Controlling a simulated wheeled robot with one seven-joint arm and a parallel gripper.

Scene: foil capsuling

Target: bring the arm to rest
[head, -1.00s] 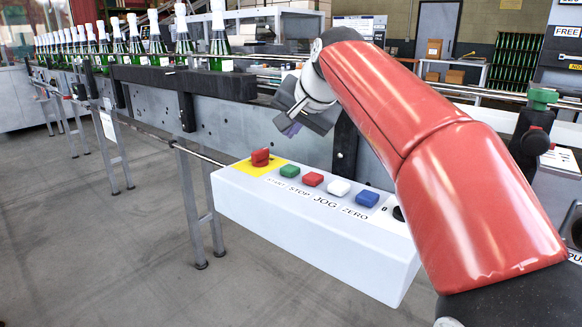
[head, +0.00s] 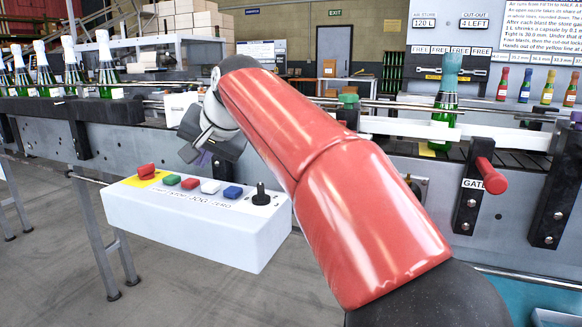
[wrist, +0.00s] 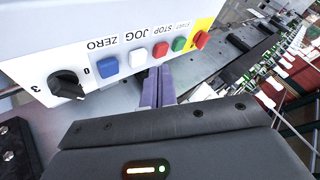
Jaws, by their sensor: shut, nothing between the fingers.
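My gripper (head: 190,152) hangs behind the far edge of the white control box in the head view, with my red arm reaching to it from the lower right. In the wrist view the purple fingers of my gripper (wrist: 158,84) lie together, shut and empty, close to the row of buttons. I cannot tell whether they touch the box. The fingertips are mostly hidden in the head view by my gripper's body.
The control box (head: 190,225) carries coloured buttons and a black knob (head: 261,194). Bottles (head: 45,72) stand on the conveyor at left. A teal-capped bottle (head: 447,95) stands right of my arm, near a red GATE handle (head: 490,175).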

